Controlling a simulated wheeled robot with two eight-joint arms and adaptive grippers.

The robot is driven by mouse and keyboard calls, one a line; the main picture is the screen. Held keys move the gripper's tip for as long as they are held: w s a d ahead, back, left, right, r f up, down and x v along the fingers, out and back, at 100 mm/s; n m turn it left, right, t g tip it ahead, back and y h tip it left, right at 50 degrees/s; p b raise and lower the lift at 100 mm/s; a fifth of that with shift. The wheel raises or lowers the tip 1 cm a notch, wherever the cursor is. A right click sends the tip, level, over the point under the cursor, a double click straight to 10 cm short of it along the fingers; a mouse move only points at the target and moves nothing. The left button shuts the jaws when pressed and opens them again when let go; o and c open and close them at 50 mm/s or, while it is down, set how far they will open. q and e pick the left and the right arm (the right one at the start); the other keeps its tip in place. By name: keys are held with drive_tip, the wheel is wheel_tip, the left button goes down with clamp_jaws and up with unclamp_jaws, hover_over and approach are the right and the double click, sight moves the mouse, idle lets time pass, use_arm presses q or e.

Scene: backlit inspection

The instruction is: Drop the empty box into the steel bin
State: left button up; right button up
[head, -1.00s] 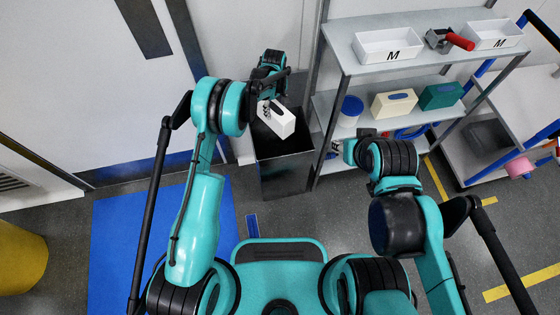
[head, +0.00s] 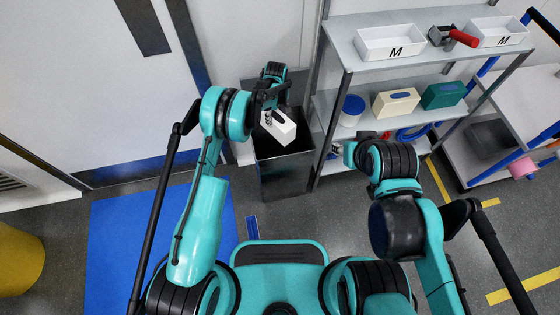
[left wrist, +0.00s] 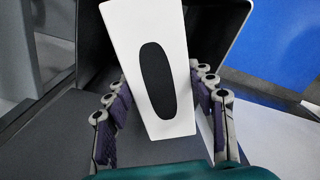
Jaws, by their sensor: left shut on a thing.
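The empty box is white with a dark oval opening. It shows in the head view (head: 281,129) and large in the left wrist view (left wrist: 176,30). My left gripper (head: 268,117) is shut on the box, with a finger on each side of it in the left wrist view (left wrist: 162,108). The box is tilted and held at the mouth of the dark steel bin (head: 284,178); the bin's inside is mostly hidden. My right gripper (head: 337,151) is beside the shelf, mostly hidden by its own arm, and its fingers are unclear.
A grey shelf (head: 430,63) stands right of the bin, with white trays marked M (head: 372,50), a cream box (head: 385,104), a green box (head: 442,96) and a blue-lidded tub (head: 351,108). A blue mat (head: 110,245) lies on the floor at left.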

use_arm(q)
drive_tip(key=o, duration=1.1)
wheel_tip(320, 180, up, 12)
drive_tip(key=shift+r, duration=0.1)
